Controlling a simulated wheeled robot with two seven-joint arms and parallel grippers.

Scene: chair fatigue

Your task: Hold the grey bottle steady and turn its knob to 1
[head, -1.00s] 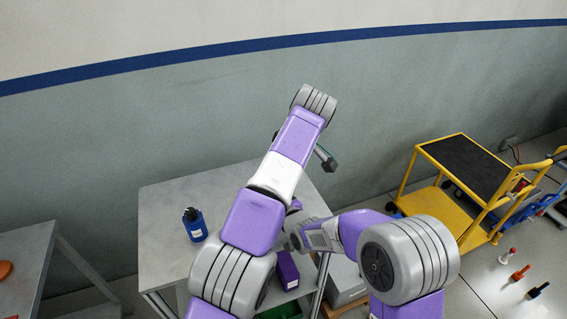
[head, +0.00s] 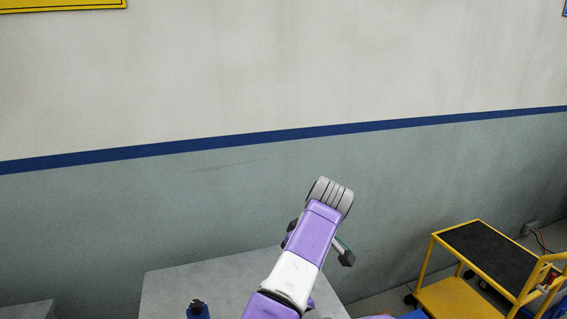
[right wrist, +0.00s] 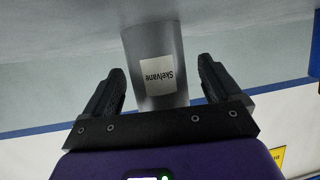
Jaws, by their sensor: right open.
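The grey bottle (right wrist: 157,55) shows in the right wrist view as a grey cylinder with a white label, printed "Skelvane" and upside down there. My right gripper (right wrist: 160,88) is open, with one dark finger on each side of the bottle and visible gaps between. The bottle's lower end in that picture passes behind the gripper's dark bar, so its knob is hidden. In the head view I cannot make out the grey bottle; my purple and white arm covers part of the table. My left gripper's fingers do not show clearly in either view.
A grey table (head: 185,282) stands near the wall, with a blue bottle (head: 198,311) at its front, cut by the picture's edge. A yellow cart (head: 450,297) with a black top stands to the right. Another grey surface (head: 28,311) is at far left.

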